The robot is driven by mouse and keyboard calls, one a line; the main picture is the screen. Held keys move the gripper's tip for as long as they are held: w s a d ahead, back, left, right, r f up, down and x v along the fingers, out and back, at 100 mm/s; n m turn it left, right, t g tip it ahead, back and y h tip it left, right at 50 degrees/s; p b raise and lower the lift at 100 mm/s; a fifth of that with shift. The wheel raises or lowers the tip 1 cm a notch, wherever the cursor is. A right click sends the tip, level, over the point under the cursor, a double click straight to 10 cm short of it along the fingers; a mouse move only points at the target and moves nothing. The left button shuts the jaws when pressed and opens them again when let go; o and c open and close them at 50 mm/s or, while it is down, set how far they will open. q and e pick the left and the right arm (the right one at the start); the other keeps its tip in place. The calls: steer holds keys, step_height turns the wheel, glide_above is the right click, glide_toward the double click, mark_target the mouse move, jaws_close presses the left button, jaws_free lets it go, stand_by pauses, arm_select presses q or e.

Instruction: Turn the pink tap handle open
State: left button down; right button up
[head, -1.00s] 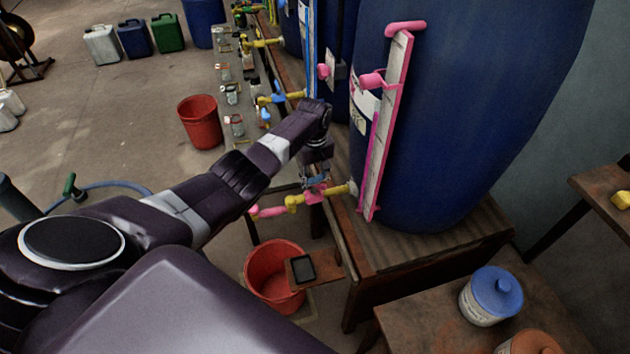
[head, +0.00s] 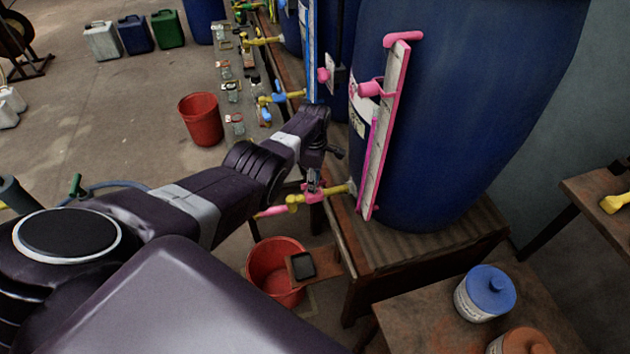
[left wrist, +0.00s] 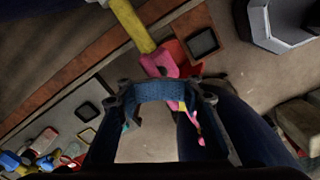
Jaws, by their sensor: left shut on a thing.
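The yellow tap (head: 335,190) sticks out to the left from the foot of the big blue vat (head: 450,110), with a pink spout end (head: 270,211). Its pink handle (left wrist: 158,63) shows in the left wrist view just beyond my fingers, partly covered by them. In the head view the handle is mostly hidden by the gripper. My right gripper is not in view.
A red bucket (head: 268,262) stands below the spout, beside a small shelf with a dark device (head: 303,266). A pink-framed gauge (head: 385,130) rises on the vat close right of the gripper. Another tap with a blue handle (head: 279,90) lies farther back. A blue-lidded jar (head: 485,294) stands front right.

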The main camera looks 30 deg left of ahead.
arm_select(q)
steer(key=n, duration=0.3)
steer(key=s+f+n, duration=0.1)
steer(key=n, duration=0.1)
steer(key=shift+n, duration=0.3)
steer(key=shift+d, duration=0.1)
stand_by(0.3)
steer(key=c, duration=2)
jaws_free()
steer(key=shift+w+f, duration=0.1)
steer(key=shift+w, duration=0.15)
steer(key=shift+w+r, duration=0.1)
steer(key=shift+r, duration=0.25)
steer(key=shift+w+r, duration=0.15)
steer(key=shift+r, duration=0.6)
step_height(320, 180, up, 10)
steer(key=shift+r, duration=0.1)
